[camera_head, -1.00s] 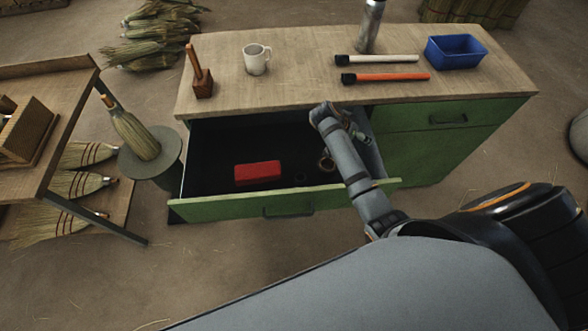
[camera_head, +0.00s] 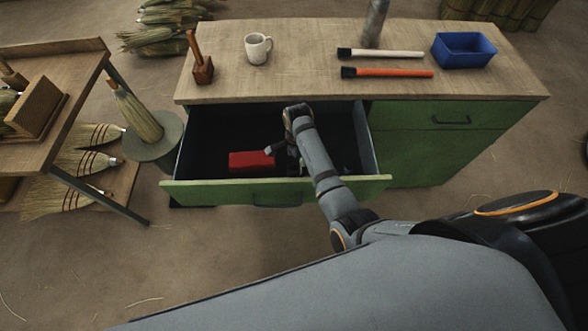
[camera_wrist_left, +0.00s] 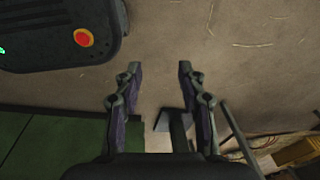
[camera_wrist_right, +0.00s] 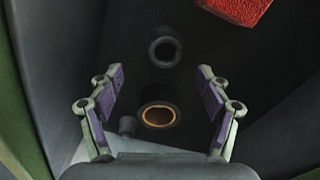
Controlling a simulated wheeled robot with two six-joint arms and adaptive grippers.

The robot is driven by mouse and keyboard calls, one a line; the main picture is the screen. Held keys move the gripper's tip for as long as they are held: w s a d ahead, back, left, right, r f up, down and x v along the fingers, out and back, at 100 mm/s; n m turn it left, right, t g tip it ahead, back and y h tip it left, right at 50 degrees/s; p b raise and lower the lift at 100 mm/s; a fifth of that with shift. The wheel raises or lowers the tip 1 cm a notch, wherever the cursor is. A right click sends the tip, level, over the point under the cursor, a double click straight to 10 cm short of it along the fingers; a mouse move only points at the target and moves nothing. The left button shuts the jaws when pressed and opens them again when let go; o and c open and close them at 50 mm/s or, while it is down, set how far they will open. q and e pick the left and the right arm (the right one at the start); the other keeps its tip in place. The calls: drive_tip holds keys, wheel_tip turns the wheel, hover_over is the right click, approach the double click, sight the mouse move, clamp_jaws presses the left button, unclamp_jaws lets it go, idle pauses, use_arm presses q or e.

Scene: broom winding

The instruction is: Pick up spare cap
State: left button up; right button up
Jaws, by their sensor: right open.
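In the right wrist view, a round dark cap-like piece with a brass-coloured inside (camera_wrist_right: 158,116) lies in the drawer, in line with the space between my right fingers. A plain dark ring (camera_wrist_right: 165,51) lies farther up the picture, and a small dark cylinder (camera_wrist_right: 127,125) is beside the brass-lined piece. I cannot tell which is the spare cap. My right gripper (camera_wrist_right: 160,80) is open and empty, reaching down into the open drawer (camera_head: 225,192). In the head view the arm hides these small pieces. My left gripper (camera_wrist_left: 159,72) is open and empty over the floor, away from the drawer.
A red block (camera_head: 250,162) lies in the drawer, left of my right gripper; drawer walls are close around. On the worktop (camera_head: 300,85) are a mug (camera_head: 257,48), a wooden tool (camera_head: 202,68), two handles and a blue bin (camera_head: 463,50). A shelf with brooms stands left.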

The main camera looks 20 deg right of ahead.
sight(294, 167)
drive_tip(key=f, duration=0.4)
drive_tip(key=shift+w+a+f, duration=0.1)
drive_tip(key=shift+w+a, duration=0.2)
drive_tip(key=shift+a, duration=0.05)
drive_tip(key=shift+f, duration=0.5)
drive_tip(key=c, duration=0.9)
